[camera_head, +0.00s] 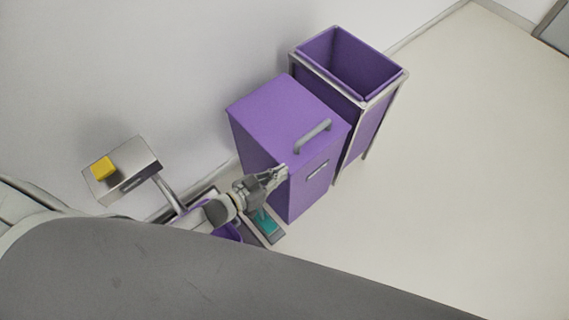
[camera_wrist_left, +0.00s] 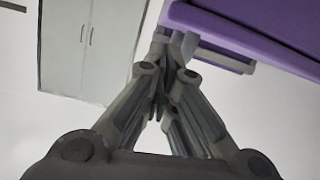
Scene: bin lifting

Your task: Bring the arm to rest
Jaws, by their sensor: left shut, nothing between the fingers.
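My left gripper (camera_head: 277,175) is shut and empty. In the head view it is beside the near left side of a purple lidded bin (camera_head: 270,112) with a grey handle on top. I cannot tell whether it touches the bin. In the left wrist view the fingers of my left gripper (camera_wrist_left: 160,108) come together with nothing between them. A purple edge (camera_wrist_left: 240,30) fills the upper right of that view. My right gripper is not in view.
An open purple bin (camera_head: 350,62) in a metal frame stands behind the lidded one. A metal box (camera_head: 122,172) with a yellow block (camera_head: 103,167) stands at left by the wall. A teal item (camera_head: 265,224) is below the gripper. The floor at right is clear.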

